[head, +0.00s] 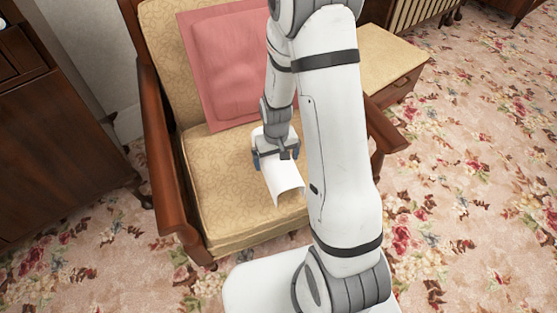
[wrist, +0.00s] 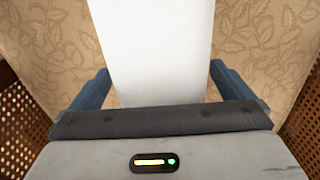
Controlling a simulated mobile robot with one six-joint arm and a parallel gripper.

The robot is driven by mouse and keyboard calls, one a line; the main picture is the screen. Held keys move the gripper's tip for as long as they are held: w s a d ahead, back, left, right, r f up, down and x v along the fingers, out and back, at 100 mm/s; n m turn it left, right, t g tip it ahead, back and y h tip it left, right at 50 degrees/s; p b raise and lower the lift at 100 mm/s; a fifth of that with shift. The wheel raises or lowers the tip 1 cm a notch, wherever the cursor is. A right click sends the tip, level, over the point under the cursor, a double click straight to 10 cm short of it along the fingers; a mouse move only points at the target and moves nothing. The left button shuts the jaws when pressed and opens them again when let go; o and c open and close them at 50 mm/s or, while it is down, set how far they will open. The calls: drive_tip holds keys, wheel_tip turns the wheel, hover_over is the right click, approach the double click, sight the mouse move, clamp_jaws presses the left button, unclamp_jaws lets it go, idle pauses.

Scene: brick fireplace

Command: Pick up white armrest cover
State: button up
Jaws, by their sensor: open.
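The white armrest cover (head: 284,186) lies on the patterned yellow seat of the armchair (head: 215,185), with its near edge curved up off the cushion. In the wrist view the cover (wrist: 152,45) runs as a white strip between the two blue fingers. My gripper (head: 270,160) is over the cover, with one finger at each side of it. In the wrist view my gripper (wrist: 158,85) is open, with a gap between each finger and the cover. Part of the cover is hidden under my gripper.
A pink cushion (head: 228,65) leans on the chair's backrest. Wooden armrests (head: 160,150) flank the seat. A small side table (head: 388,65) stands right of the chair, and a dark wooden cabinet (head: 45,140) stands at left. Floral carpet (head: 470,180) is clear at right.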

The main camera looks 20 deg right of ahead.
drive_tip(key=shift+c, duration=0.4)
drive_tip(key=c, duration=0.8)
drive_tip(key=shift+r, duration=0.1)
wheel_tip(320, 180, up, 10)
drive_tip(key=p, duration=0.3)
drive_tip(key=shift+p, duration=0.35)
